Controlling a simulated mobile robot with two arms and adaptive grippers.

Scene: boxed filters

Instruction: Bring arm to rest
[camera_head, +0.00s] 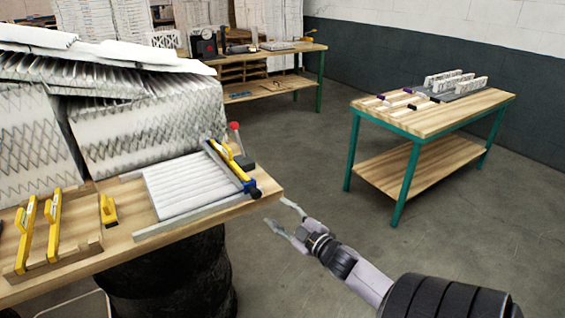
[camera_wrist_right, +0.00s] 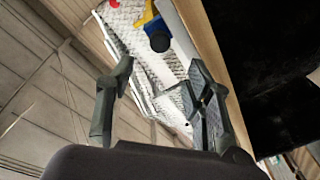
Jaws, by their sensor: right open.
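My right gripper (camera_head: 283,222) is open and empty, with its arm coming in from the lower right. It hangs over the floor just off the right end of the near wooden table (camera_head: 262,188). Its two spread fingers also show in the right wrist view (camera_wrist_right: 160,105), with nothing between them; the table edge and boxes lie behind. My left gripper is not in view.
A pleated filter (camera_head: 187,186) lies on the near table, with a yellow and blue tool (camera_head: 232,168) along its right side. Yellow tools (camera_head: 53,222) sit to the left, and stacked filters (camera_head: 140,125) stand behind. Clear floor (camera_head: 300,150) separates this table from the green-legged table (camera_head: 430,122).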

